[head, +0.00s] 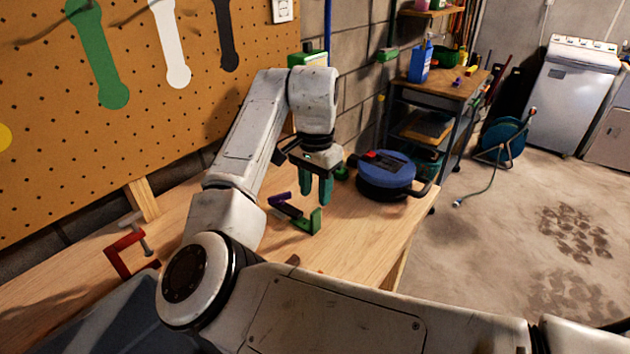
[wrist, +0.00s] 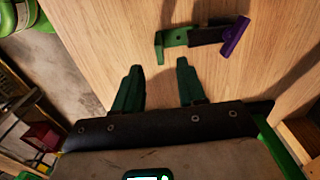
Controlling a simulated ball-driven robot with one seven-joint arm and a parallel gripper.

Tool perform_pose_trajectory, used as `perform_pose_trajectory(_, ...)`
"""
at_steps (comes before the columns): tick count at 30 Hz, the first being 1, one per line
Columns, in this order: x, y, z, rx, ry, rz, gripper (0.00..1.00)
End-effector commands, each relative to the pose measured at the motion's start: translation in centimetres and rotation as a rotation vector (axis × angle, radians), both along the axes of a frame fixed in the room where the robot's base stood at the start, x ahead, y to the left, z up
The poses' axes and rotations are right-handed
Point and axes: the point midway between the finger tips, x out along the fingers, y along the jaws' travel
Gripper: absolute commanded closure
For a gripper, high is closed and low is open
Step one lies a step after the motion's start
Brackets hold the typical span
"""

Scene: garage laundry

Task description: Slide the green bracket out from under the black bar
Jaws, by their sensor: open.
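The green bracket (head: 316,219) lies on the wooden bench, with an upturned tab at one end. It also shows in the wrist view (wrist: 174,40), beyond my fingertips, with the tab at its left end. The black bar (wrist: 208,35) lies across the bracket's other end and hides it; in the head view the bar (head: 291,211) is left of the tab. A purple piece (wrist: 235,36) is at the bar's far end.
A round blue and black object (head: 387,173) with a dark handle stands on the bench to the right. A red clamp (head: 127,248) is at the left. The pegboard (head: 130,130) rises behind the bench. Bare wood surrounds the bracket's tab end.

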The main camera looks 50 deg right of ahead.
Motion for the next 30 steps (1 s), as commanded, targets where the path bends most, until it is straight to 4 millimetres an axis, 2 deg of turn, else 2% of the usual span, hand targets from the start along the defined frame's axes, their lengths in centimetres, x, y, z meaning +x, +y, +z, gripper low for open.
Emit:
perform_pose_trajectory(9, -0.1, 0.0, -5.5, 0.001, 0.003, 0.002, 0.60)
perform_pose_trajectory(15, 0.0, 0.0, -8.0, 0.000, 0.002, 0.001, 0.60)
perform_pose_trajectory(21, 0.0, 0.0, -9.0, -0.001, 0.001, 0.000, 0.60)
perform_pose_trajectory(30, 0.0, 0.0, -9.1, -0.001, 0.001, 0.000, 0.61)
